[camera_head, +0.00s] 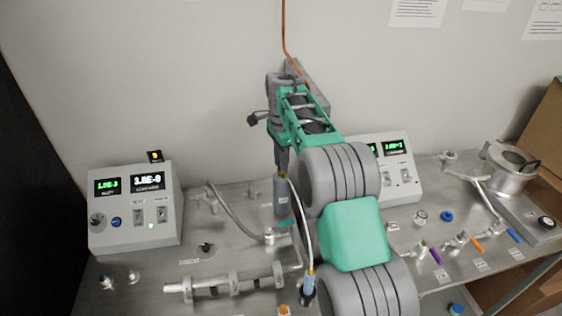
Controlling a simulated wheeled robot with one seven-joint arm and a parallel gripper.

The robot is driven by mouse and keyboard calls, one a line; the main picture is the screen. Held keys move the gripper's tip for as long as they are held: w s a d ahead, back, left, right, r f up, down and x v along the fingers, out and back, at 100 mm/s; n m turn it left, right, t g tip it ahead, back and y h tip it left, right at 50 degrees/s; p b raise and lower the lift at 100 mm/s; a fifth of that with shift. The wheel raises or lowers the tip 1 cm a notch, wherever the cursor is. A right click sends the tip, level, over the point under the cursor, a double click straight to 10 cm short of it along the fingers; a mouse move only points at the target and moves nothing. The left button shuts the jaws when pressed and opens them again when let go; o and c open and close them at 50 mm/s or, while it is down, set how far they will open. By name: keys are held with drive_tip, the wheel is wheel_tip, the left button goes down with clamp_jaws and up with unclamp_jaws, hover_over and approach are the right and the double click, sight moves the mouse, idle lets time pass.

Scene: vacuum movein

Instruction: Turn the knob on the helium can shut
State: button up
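A grey-blue upright cylinder (281,197), which looks like the helium can, stands near the middle of the table. A pale hose (302,215) curves from its top down to a blue-banded nozzle piece (308,284) at the front. My gripper (282,166) points down from above, its fingertips right at the top of the can. The knob is not distinguishable; the fingers seem to cover the can's top. I cannot tell whether the fingers touch or grip anything.
A controller box (136,212) stands left and another box (390,165) stands behind my arm. A metal pipe assembly (235,284) lies in front. Several small fittings and coloured parts sit at right, with a round metal chamber (510,172) behind. My arm hides the table's middle right.

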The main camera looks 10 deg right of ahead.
clamp_jaws()
drive_tip(key=shift+n, duration=0.5)
drive_tip(key=n, duration=0.6)
drive_tip(key=shift+n, duration=0.3)
drive_tip(key=n, duration=0.5)
drive_tip(key=shift+d, duration=0.1)
drive_tip(key=n, duration=0.5)
idle(0.4)
